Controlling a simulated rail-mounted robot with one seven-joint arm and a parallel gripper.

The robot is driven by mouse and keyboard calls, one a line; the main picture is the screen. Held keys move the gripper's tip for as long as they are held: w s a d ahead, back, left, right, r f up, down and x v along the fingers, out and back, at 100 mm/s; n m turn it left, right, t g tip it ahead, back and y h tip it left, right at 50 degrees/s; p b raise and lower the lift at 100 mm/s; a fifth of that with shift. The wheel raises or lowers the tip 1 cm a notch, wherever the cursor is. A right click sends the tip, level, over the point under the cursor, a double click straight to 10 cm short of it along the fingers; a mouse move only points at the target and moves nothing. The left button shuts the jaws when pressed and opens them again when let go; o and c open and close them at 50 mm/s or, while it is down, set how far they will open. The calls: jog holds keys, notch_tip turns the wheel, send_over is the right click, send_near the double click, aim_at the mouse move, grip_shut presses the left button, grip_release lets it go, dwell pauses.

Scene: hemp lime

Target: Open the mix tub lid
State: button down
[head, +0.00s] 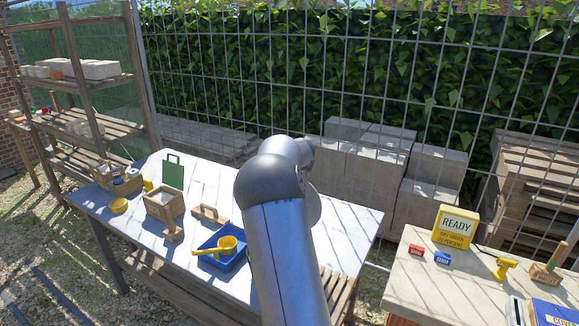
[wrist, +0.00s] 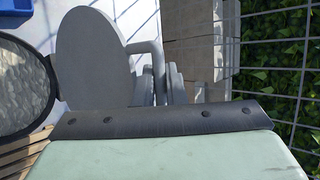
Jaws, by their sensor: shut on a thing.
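In the wrist view a flat grey round lid (wrist: 90,55) stands tilted up, with its broad face showing. A bent grey bar handle (wrist: 145,48) comes off its right side. Left of it is part of a dark-rimmed round opening (wrist: 18,92), apparently the mix tub, with mottled grey inside; the lid is not over the visible part. My gripper (wrist: 175,88) is shut on the handle beside the lid; the grip itself is partly hidden behind the dark bolted plate. In the head view my arm hides the tub, lid and gripper.
The white table (head: 145,212) holds a blue tray (head: 240,263) with a yellow scoop (head: 228,244), a wooden box (head: 164,208) and a wooden float (head: 210,216). Mesh fence and grey blocks (head: 432,170) stand behind.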

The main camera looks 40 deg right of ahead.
jog(key=shift+f, duration=0.15)
jog(key=c, duration=1.6)
grip_release()
jog(key=shift+b+v, duration=0.3)
jog(key=shift+v, duration=8.45)
